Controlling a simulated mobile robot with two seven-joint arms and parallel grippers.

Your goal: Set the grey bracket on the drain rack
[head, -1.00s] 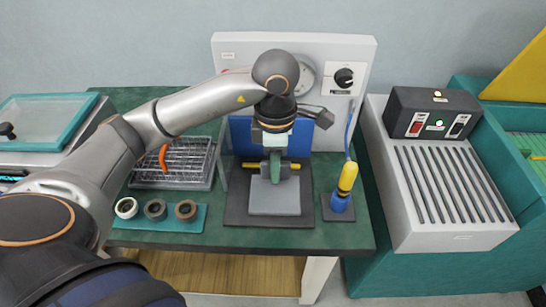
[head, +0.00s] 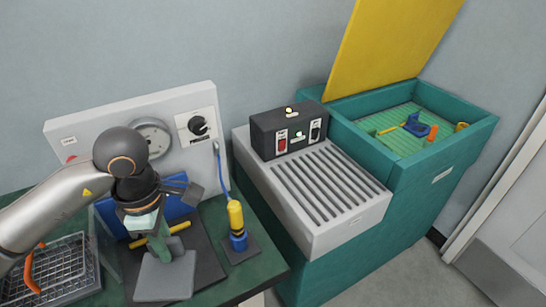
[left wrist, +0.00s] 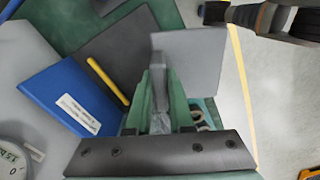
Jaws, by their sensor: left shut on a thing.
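The grey bracket (head: 166,279) is a flat grey plate with an upright part, low in the head view at left. My left gripper (head: 162,252) is shut on its upright part with green fingers; the bracket is over the dark base plate (head: 207,268), and I cannot tell whether they touch. In the left wrist view the bracket's plate (left wrist: 195,58) spreads beyond the fingers (left wrist: 160,88). A pale slatted top (head: 318,185) at centre right looks like the drain rack; its slats are empty.
A black switch box (head: 288,130) stands at the back of the slatted top. A yellow and blue pump (head: 237,225) stands between it and the bracket. A wire basket (head: 55,270) is at lower left. A teal tub (head: 405,125) with a raised yellow lid (head: 388,45) holds small parts.

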